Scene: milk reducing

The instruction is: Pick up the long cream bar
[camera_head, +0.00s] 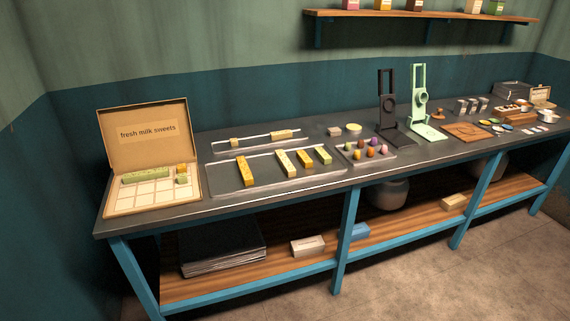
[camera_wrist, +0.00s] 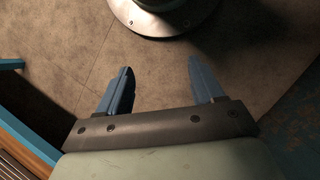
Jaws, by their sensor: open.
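A long pale cream-yellow bar (camera_head: 285,163) lies on the large front tray (camera_head: 222,183), between a long orange-yellow bar (camera_head: 241,170) on its left and a shorter yellow bar (camera_head: 304,160) on its right. My gripper (camera_wrist: 160,78) shows only in the wrist view, open and empty above the bare floor. It is away from the bars, and no bar shows in that view.
An open box (camera_head: 110,207) labelled "fresh milk sweets" stands at the left end of the table, holding green and yellow pieces. A narrow rear tray (camera_head: 258,141) holds small bars. Right of the front tray are a sweets tray (camera_head: 366,158), a black stand (camera_head: 388,100) and a green stand (camera_head: 419,100).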

